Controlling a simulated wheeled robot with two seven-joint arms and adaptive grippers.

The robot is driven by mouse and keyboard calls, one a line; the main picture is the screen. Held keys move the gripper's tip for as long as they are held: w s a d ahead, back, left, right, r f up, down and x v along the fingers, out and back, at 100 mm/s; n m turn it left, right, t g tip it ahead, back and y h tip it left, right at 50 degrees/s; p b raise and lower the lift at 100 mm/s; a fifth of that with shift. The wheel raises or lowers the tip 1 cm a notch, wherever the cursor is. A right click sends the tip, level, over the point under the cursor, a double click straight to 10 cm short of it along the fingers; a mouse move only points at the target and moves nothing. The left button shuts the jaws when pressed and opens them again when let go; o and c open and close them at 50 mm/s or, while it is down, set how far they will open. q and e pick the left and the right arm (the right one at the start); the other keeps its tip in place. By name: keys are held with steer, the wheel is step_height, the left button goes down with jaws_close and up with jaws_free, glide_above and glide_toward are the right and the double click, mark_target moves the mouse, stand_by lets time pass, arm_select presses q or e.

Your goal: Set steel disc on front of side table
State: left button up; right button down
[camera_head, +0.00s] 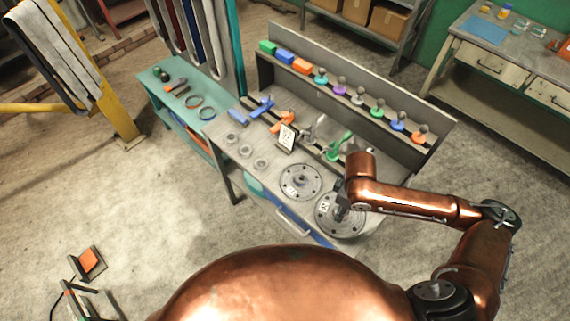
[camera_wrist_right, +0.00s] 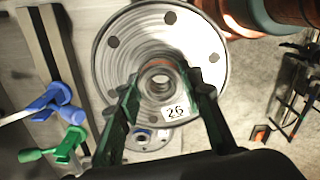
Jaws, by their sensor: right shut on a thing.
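The steel disc (camera_head: 328,226) is a round grey plate with holes around its rim and a raised centre hub. In the right wrist view the disc (camera_wrist_right: 112,50) carries a white label reading 26. My right gripper (camera_head: 341,209) is shut on the hub, with its green-edged fingers (camera_wrist_right: 160,82) on either side. The disc is at the bench's front right; whether it touches the bench is unclear. A second, similar disc (camera_head: 300,182) lies beside it on the bench. The teal side table (camera_head: 166,109) stands to the left of the bench. My left gripper is not in view.
The grey workbench (camera_head: 283,157) holds small rings, clamps, a number card (camera_head: 286,138) and a back ledge with coloured knobs. A yellow post (camera_head: 118,110) stands far left. Open floor lies in front.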

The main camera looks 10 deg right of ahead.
mark_target(352, 217)
steer(key=s+n+p, duration=0.2)
steer(key=n, duration=0.1)
steer(key=s+d+n+p, duration=0.1)
steer(key=s+n+p, duration=0.1)
steer(key=n, duration=0.2)
steer(key=s+n+p, duration=0.2)
steer(key=n, duration=0.1)
steer(key=shift+s+d+n, duration=0.1)
steer(key=shift+d+n, duration=0.1)
steer(key=shift+n, duration=0.2)
steer(key=s+n, duration=0.1)
steer(key=s+n+p, duration=0.1)
steer(key=n, duration=0.1)
steer(key=shift+n, duration=0.3)
steer(key=shift+d, duration=0.1)
